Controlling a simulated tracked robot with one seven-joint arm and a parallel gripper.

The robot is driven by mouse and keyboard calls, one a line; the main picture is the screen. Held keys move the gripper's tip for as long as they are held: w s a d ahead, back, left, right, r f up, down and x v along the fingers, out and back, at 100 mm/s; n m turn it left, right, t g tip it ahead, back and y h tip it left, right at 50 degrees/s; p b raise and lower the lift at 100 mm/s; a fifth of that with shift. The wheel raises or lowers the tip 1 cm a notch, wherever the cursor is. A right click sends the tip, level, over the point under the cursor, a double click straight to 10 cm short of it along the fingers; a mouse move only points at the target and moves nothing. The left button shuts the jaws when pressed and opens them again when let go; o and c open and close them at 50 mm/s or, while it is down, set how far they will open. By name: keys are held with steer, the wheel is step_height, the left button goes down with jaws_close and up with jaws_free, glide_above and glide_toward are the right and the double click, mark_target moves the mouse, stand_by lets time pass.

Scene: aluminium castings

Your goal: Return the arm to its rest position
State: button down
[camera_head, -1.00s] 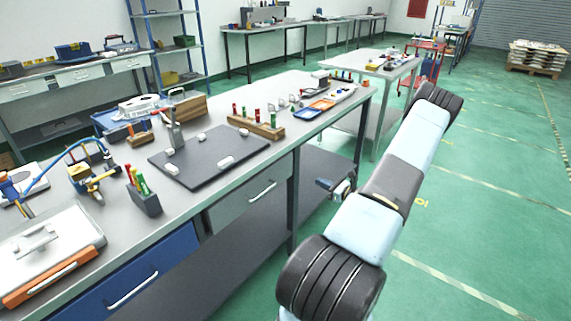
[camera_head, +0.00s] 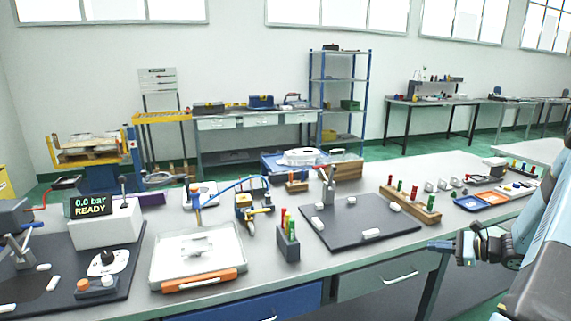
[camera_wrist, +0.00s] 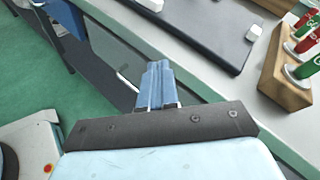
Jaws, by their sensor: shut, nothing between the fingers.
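My gripper (camera_head: 440,246) shows at the right of the head view, at the front edge of the workbench (camera_head: 345,262), beside my arm links. In the wrist view its blue fingers (camera_wrist: 155,86) lie side by side, closed with nothing between them. They point past the bench's front edge, and I see no contact with anything. My arm fills the lower right corner of the head view and hides part of the bench and floor there.
The bench holds a black plate (camera_head: 350,228), a wooden block with coloured handles (camera_head: 410,204), a silver case (camera_head: 197,254), a display box (camera_head: 105,222) and orange and blue trays (camera_head: 491,197). Green floor (camera_wrist: 75,115) is open in front of the bench.

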steer(key=s+a+r+n+g+h, duration=0.2)
steer(key=s+a+r+n+g, duration=0.3)
steer(key=a+r, duration=0.45)
steer(key=s+a+r+n+g+h, duration=0.2)
steer(key=s+a+r+n+h, duration=0.15)
steer(key=a+r+n, duration=0.4)
steer(key=s+a+r+n+t+h, duration=0.1)
steer(key=s+a+r+n+h, duration=0.1)
steer(key=s, duration=0.4)
steer(key=s+a+r+n+t+h, duration=0.1)
steer(key=s+a+r+n+h, duration=0.1)
steer(key=s+r, duration=0.3)
steer(key=s+a+r+n+t+h, duration=0.1)
steer(key=s+a+r+n, duration=0.3)
steer(key=s, duration=0.4)
steer(key=shift+r+t+h, duration=0.25)
steer(key=shift+t+h, duration=0.15)
steer(key=shift+h, duration=0.05)
